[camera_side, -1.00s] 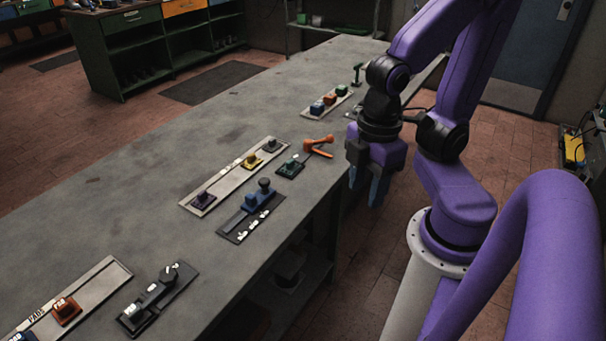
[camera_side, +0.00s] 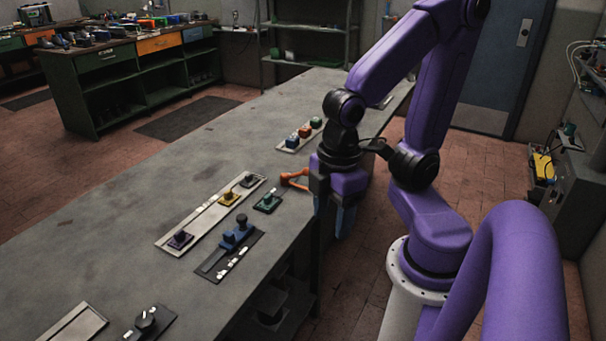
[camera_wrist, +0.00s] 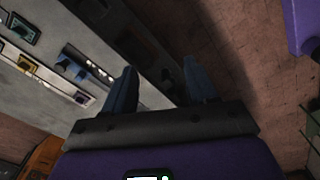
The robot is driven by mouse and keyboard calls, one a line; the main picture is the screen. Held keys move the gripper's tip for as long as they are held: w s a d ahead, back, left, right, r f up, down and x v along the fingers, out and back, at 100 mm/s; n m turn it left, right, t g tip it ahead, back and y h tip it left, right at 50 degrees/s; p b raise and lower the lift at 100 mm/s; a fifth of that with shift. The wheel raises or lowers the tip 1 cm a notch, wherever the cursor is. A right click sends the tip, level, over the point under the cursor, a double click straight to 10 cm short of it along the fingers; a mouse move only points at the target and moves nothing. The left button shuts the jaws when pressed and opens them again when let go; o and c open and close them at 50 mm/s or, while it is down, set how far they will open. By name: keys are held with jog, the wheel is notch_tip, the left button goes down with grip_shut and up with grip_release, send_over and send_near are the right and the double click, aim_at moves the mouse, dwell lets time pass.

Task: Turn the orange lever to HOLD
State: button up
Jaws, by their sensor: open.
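The orange lever (camera_side: 292,179) lies at the table's right edge in the side view, just left of my gripper, which seems to cover part of it. Its markings cannot be read, so its setting cannot be told. My gripper (camera_side: 338,222) points down beside the table edge, its blue fingers apart from the lever. In the wrist view my gripper (camera_wrist: 160,85) has its two fingers spread with nothing between them. I cannot make out the lever in the wrist view.
A green control (camera_side: 268,202) sits near the lever. A blue slider (camera_side: 237,234) on a dark plate and a pale strip (camera_side: 208,216) with several knobs are nearer. Coloured buttons (camera_side: 304,132) stand farther back. The table's left side (camera_side: 110,215) is clear.

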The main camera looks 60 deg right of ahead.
jog(key=w+d+m, duration=0.2)
jog(key=w, duration=1)
jog(key=w+d+f+m+t+h, duration=0.1)
jog(key=w+d, duration=0.6)
jog(key=d, duration=0.3)
jog(key=w+d+f+m+h, duration=0.1)
jog(key=w+d+m, duration=0.1)
jog(key=w+d, duration=0.65)
jog(key=s+d+f+m, duration=0.1)
jog(key=s+d+f, duration=0.15)
jog(key=d, duration=1.45)
jog(key=d+f, duration=0.1)
jog(key=f, duration=0.4)
jog(key=w+d+f, duration=0.1)
jog(key=f, duration=0.5)
jog(key=d+f, duration=0.1)
jog(key=f, duration=0.5)
jog(key=shift+w+d, duration=0.1)
jog(key=shift+w, duration=0.25)
grip_shut()
